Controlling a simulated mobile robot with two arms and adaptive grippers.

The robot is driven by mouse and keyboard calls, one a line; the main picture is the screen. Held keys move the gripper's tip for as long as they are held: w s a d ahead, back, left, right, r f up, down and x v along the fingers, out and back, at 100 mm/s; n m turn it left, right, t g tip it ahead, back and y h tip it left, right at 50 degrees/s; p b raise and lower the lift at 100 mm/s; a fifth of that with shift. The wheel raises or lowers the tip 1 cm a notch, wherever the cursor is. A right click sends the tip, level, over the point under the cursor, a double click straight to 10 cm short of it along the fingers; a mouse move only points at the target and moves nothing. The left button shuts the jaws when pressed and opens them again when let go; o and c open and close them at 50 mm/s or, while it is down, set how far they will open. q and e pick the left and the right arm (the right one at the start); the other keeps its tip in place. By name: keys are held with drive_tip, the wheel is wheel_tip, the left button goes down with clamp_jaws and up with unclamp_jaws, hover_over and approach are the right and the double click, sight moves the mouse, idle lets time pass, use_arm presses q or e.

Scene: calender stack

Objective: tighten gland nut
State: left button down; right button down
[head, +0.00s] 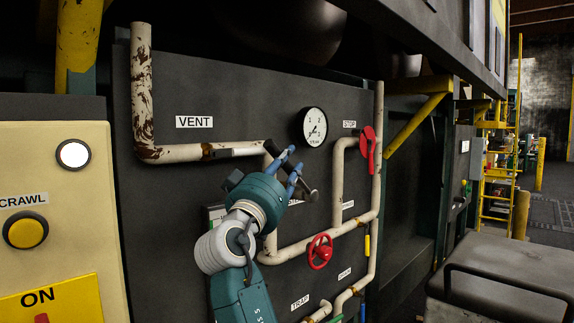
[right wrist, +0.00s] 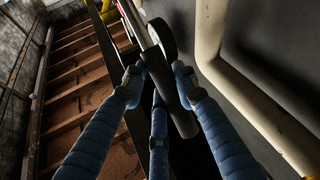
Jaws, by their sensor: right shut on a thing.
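My right gripper (head: 293,164) is in front of the dark pipe panel, just below the round gauge (head: 314,127). Its blue fingers are closed around a dark bar-like handle (head: 311,195), which looks like a wrench handle. The handle slants up and left toward the pale vent pipe (head: 180,153). In the right wrist view, the fingers (right wrist: 158,82) surround the same dark handle (right wrist: 184,122). I cannot clearly make out the gland nut; the hand and handle cover part of the pipework near it. My left gripper is not in view.
Pale pipes run close around the hand. A cream control box (head: 70,140) stands at left, and a grey block (head: 505,270) at lower right.

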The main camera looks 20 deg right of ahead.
drive_tip(key=shift+r, duration=0.15)
drive_tip(key=shift+w+d+r+m+g+y+p, duration=0.15)
drive_tip(key=shift+d+r+m+g+y+p, duration=0.2)
drive_tip(key=shift+p, duration=0.75)
drive_tip(key=shift+w+d+r+g+p, duration=0.1)
drive_tip(key=shift+d+r+g+p, duration=0.25)
drive_tip(key=shift+p, duration=0.4)
drive_tip(key=shift+w+p, duration=0.1)
drive_tip(key=shift+p, duration=0.25)
drive_tip(key=shift+d+y, duration=0.1)
drive_tip(key=shift+y, duration=0.15)
drive_tip(key=shift+f, duration=0.1)
